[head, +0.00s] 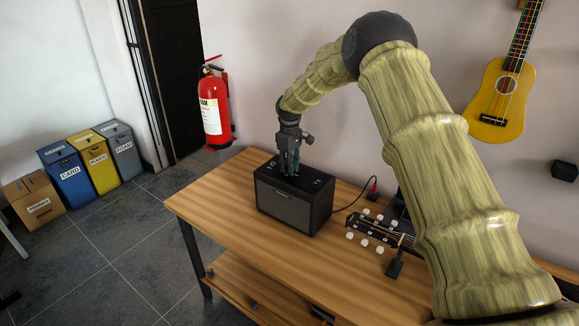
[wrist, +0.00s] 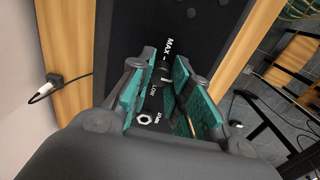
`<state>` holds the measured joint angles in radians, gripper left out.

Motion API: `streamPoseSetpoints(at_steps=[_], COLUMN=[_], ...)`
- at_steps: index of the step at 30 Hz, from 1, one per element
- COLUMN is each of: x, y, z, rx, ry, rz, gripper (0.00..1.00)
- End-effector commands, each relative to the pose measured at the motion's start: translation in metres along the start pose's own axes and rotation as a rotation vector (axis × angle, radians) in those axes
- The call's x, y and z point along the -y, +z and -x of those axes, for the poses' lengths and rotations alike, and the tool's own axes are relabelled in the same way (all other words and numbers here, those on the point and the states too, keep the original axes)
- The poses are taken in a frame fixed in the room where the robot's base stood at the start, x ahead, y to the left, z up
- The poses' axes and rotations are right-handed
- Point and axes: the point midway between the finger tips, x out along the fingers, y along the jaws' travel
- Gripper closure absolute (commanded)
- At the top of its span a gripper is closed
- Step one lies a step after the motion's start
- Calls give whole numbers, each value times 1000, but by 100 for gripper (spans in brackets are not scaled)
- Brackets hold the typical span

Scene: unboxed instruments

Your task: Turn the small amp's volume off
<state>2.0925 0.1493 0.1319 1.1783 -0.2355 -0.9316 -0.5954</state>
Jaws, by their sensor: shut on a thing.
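The small amp (head: 285,209) is a black box standing on the wooden table in the head view. Its dark top panel fills the upper middle of the wrist view (wrist: 205,28), with white MAX and LOW lettering beside the fingers. My gripper (head: 290,172) points down onto the amp's top. In the wrist view its teal-padded fingers (wrist: 165,77) close around a small dark control knob on the panel. The fingers hide most of the knob, and its exact setting is not readable.
The wooden table (head: 235,205) has free room left of the amp. A cable runs from the amp to a red-marked plug (head: 374,187). A guitar headstock (head: 372,232) lies to the right. A yellow ukulele (head: 499,98) hangs on the wall.

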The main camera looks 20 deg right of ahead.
Motion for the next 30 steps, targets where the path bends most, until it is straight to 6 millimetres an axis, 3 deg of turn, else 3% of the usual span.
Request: streamPoseSetpoints(at_steps=[11, 12, 15, 16, 25, 30], x=[-1, -1, -1, -1, 0, 0], y=[0, 0, 0, 0, 0, 0], z=[2, 2, 2, 1, 1, 14], rx=[-2, -2, -2, -1, -1, -1], ry=[2, 2, 2, 2, 1, 2], rz=[4, 4, 3, 3, 3, 3], gripper=[100, 77, 59, 57, 57, 57])
